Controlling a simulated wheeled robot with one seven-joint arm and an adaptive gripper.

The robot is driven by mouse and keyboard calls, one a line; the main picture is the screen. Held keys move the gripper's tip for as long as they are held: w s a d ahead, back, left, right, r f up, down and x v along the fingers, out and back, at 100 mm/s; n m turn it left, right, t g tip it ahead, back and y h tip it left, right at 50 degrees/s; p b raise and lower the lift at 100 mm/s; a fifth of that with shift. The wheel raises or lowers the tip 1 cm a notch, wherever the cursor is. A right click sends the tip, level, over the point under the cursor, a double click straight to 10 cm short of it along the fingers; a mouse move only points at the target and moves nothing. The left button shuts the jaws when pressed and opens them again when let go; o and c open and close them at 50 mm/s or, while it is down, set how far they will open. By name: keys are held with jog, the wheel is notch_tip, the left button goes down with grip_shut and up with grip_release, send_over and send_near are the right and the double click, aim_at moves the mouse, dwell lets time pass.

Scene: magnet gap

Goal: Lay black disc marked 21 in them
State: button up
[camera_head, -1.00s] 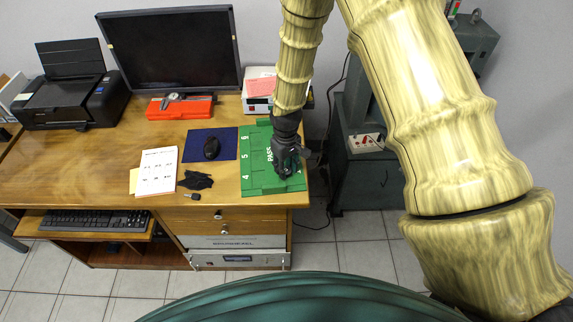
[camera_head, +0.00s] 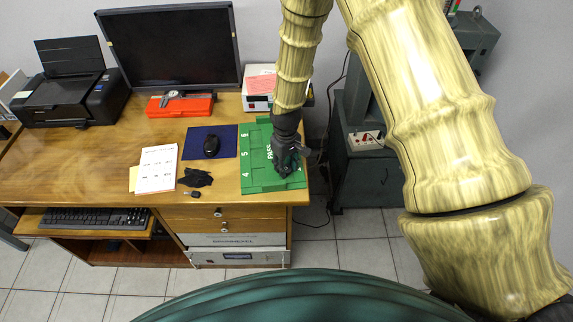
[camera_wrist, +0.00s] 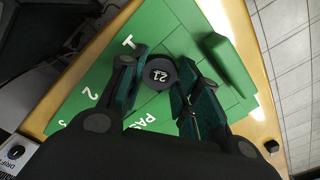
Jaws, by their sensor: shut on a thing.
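The green board (camera_head: 257,186) lies at the right end of the desk, with white numbers and the word PASS. My gripper (camera_head: 287,165) is over the front right part of this board in the head view, where the disc is hidden. I cannot tell whether the disc touches the board.
A raised green block (camera_wrist: 226,62) stands on the board right of my fingers. The desk edge is close beyond it. A blue mat (camera_head: 226,143) with a black mouse (camera_head: 211,147) lies left of the board. A black cloth (camera_head: 196,178) and white sheet (camera_head: 157,168) lie further left.

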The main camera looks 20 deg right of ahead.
jog(key=shift+f, duration=0.15)
jog(key=o, duration=1)
jog(key=c, duration=0.5)
jog(key=shift+r, duration=0.2)
jog(key=shift+r+p, duration=1.5)
jog(key=shift+r, duration=0.6)
jog(key=o, duration=0.6)
